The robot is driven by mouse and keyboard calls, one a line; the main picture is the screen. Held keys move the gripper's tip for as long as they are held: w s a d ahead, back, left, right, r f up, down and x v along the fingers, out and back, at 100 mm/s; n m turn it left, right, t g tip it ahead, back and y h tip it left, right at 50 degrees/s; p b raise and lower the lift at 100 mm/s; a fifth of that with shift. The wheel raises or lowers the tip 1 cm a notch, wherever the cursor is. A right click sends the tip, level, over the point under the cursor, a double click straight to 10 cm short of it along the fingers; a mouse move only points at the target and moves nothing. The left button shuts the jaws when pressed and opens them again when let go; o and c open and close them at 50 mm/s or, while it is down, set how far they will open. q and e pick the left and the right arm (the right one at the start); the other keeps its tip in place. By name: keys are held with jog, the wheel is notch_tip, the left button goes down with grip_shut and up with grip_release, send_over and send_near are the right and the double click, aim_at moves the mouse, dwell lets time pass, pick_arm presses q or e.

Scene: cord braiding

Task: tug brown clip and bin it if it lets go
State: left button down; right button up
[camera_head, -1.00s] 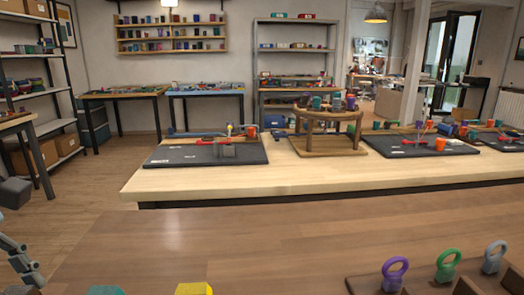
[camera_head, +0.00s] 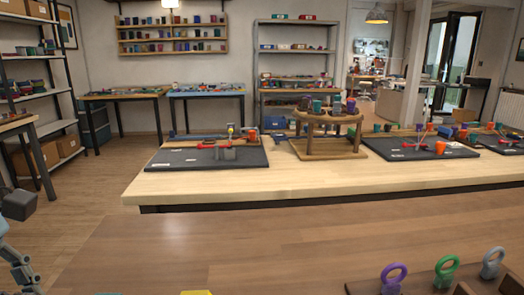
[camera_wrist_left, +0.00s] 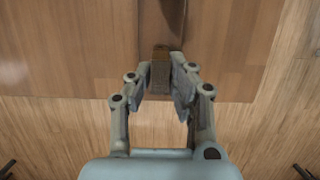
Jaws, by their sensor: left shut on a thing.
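The brown clip (camera_wrist_left: 160,72) shows in the left wrist view as a small brown block at the edge of the wooden table. My left gripper (camera_wrist_left: 166,80) is shut on it, with a finger on each side. A dark brown piece (camera_wrist_left: 163,20) lies just beyond the clip; I cannot tell whether the two are joined. In the head view only part of my left arm shows at the left edge, and the clip is out of sight. My right gripper is in neither view. No bin can be made out for certain.
On the near table (camera_head: 250,240), purple (camera_head: 394,275), green (camera_head: 446,268) and grey (camera_head: 491,262) ring-topped pieces stand at the right on a brown wooden holder. A yellow piece (camera_head: 196,293) peeks in at the bottom edge. The tabletop's middle is clear.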

pick_arm(q)
jog(key=shift+p, duration=0.5)
dwell(0.7)
jog(key=shift+s+f, duration=0.1)
jog(key=shift+f, duration=0.05)
dwell(0.3)
jog(key=shift+r+p, duration=3.05)
jog(key=shift+p, duration=2.1)
jog(key=shift+f, duration=0.1)
